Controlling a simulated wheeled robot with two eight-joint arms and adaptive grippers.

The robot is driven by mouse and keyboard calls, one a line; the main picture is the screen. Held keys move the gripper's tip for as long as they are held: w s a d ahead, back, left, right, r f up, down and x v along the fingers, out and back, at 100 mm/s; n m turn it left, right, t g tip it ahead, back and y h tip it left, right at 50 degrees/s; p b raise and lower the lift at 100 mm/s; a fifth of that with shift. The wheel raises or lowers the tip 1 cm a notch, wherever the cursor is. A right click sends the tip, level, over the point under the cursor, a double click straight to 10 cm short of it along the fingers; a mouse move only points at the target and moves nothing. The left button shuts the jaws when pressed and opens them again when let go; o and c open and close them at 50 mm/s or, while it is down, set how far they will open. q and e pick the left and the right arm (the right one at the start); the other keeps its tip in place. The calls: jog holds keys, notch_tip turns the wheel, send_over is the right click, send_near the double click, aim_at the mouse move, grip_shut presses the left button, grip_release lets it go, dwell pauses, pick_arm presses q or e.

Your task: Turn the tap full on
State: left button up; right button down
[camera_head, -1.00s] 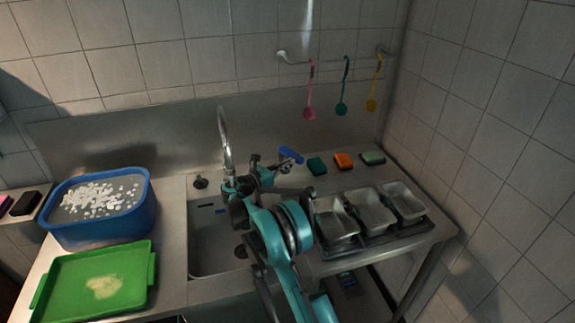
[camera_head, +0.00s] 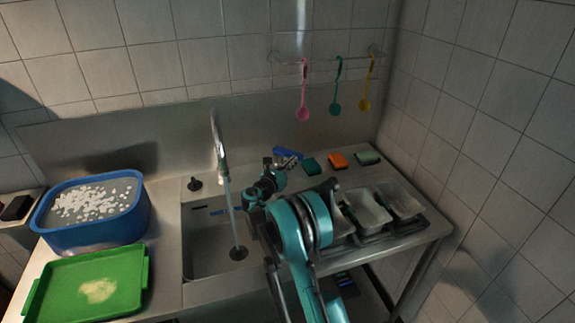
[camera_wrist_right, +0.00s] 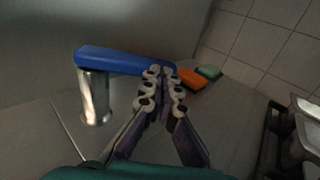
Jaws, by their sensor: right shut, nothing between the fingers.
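The tap's curved metal spout (camera_head: 217,140) stands at the back of the sink (camera_head: 205,262), and a stream of water (camera_head: 232,215) runs from it into the basin. The tap's blue lever (camera_head: 288,153) is right of the spout. In the right wrist view the blue lever (camera_wrist_right: 115,60) sits on a short metal post (camera_wrist_right: 95,98). My right gripper (camera_head: 279,160) is shut and empty. Its fingertips (camera_wrist_right: 165,75) are at the lever's free end, and I cannot tell whether they touch it. My left gripper is not in view.
A blue tub (camera_head: 95,225) with white bits and a green tray (camera_head: 60,292) are at the left. Teal (camera_head: 311,166), orange (camera_head: 337,160) and green (camera_head: 367,158) sponges lie right of the lever. Metal pans (camera_head: 403,202) stand at front right. Ladles (camera_head: 336,105) hang on the wall.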

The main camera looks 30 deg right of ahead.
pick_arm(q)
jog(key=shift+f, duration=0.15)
pick_arm(e)
jog(key=shift+w+d, duration=0.15)
jog(key=shift+d, duration=0.55)
jog(key=shift+w+d, duration=0.1)
jog(key=shift+d, duration=0.6)
